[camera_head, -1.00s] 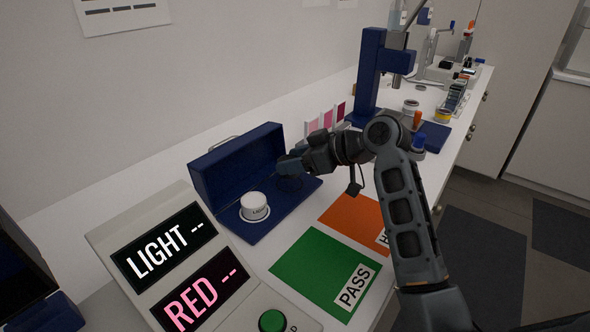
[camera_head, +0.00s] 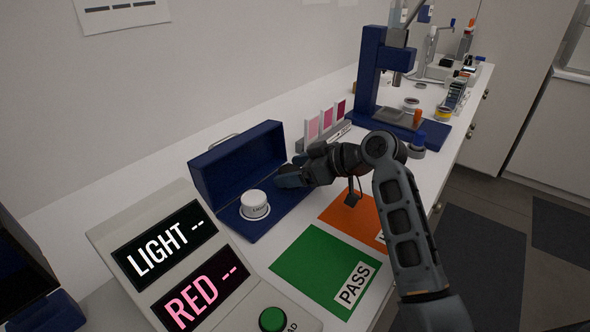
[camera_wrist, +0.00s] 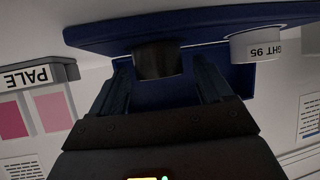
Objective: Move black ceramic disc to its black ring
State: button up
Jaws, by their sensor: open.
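The black ceramic disc (camera_wrist: 157,60) shows in the wrist view as a dark cylinder at the blue case (camera_wrist: 105,37). My gripper (camera_wrist: 163,66) is open, with one finger on each side of the disc in that view; I cannot tell whether either touches it. In the head view my gripper (camera_head: 283,179) is low over the right part of the blue case (camera_head: 238,162) and hides the disc. I cannot make out the black ring in either view.
A white disc (camera_head: 254,204), labelled LIGHT 95 in the wrist view (camera_wrist: 258,47), stands beside the black one. A display console (camera_head: 190,255) is in front, a green PASS mat (camera_head: 310,262) and orange mat (camera_head: 345,212) to the right. Pink sample cards (camera_head: 327,122) stand behind.

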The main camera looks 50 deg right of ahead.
jog(key=shift+r, duration=0.15)
jog(key=v, duration=1.2)
jog(key=shift+b, duration=0.3)
dwell(0.9)
